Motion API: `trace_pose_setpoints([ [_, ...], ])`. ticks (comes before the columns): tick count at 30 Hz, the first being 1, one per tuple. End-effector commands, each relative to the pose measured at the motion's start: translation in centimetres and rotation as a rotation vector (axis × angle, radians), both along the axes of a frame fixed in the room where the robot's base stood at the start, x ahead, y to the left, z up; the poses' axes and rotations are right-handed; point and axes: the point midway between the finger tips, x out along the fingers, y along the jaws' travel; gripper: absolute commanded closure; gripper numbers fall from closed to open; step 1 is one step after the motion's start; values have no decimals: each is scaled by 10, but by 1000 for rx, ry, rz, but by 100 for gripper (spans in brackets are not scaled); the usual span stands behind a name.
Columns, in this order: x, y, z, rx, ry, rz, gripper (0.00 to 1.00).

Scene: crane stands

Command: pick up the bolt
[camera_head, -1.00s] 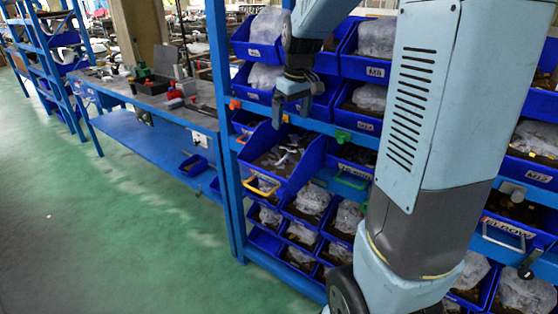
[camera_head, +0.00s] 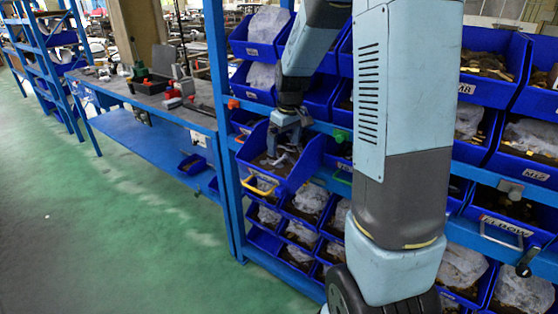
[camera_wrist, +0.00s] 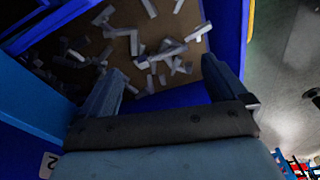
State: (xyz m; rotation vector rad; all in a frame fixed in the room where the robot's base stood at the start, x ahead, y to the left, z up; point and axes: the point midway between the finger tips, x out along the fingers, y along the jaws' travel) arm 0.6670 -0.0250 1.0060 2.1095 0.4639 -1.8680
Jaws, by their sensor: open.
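Several grey bolts (camera_wrist: 184,48) lie loose and jumbled on the brown floor of a blue bin (camera_wrist: 229,30) in the wrist view. In the head view the same blue bin (camera_head: 306,166) juts out from the shelf, with the small grey bolts (camera_head: 268,161) partly hidden inside. My gripper (camera_head: 283,143) points down into the bin's opening. In the wrist view my gripper (camera_wrist: 164,70) has its two fingers spread wide, with bolts seen between and beyond the tips. Nothing is held. I cannot tell whether a fingertip touches a bolt.
Blue bins with plastic-wrapped contents (camera_head: 311,198) fill the rack below and beside. A blue rack post (camera_head: 225,130) stands just left of the bin. A workbench (camera_head: 150,98) with tools is farther left. The green floor (camera_head: 120,220) is clear.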

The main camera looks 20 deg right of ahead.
Motion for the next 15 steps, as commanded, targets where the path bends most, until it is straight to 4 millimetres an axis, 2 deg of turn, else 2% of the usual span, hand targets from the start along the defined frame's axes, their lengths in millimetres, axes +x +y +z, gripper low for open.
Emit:
trace_pose_setpoints([
  [9, 9, 2, -38, 0, 4, 0, 1],
  [15, 11, 3, -50, 0, 2, 0, 1],
])
